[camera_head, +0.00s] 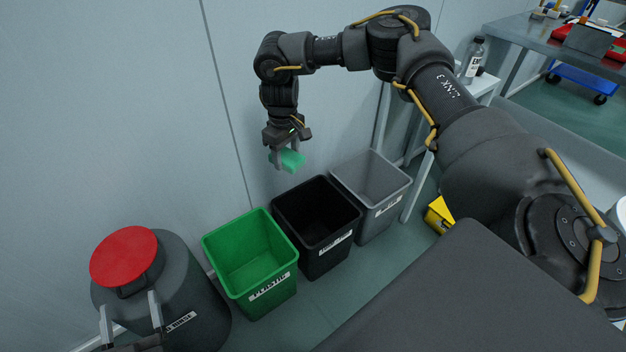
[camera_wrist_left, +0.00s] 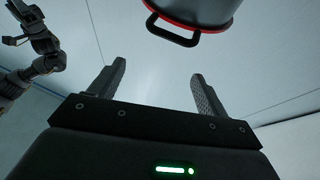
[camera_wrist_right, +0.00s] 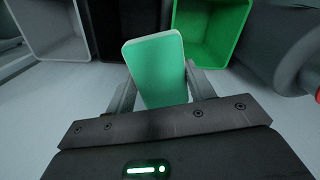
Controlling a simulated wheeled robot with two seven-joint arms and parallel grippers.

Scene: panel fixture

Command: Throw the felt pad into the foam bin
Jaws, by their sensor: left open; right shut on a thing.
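The felt pad is a light green slab (camera_head: 291,160). My right gripper (camera_head: 287,156) is shut on it and holds it in the air above and behind the green and black bins. In the right wrist view the pad (camera_wrist_right: 157,72) sits between the fingers. No label reading foam is legible. The open bins are a green bin (camera_head: 283,297) marked PLASTIC, a black bin (camera_head: 325,265) and a grey bin (camera_head: 375,228), the last two with unreadable labels. My left gripper (camera_head: 130,318) is open and empty in front of the round bin.
A round dark bin (camera_head: 200,318) with a red lid (camera_head: 124,256) stands at left. A wall is behind the bins. A yellow container (camera_head: 438,214) is on the floor right of the grey bin. A white table (camera_head: 482,88) with a bottle (camera_head: 473,60) stands further right.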

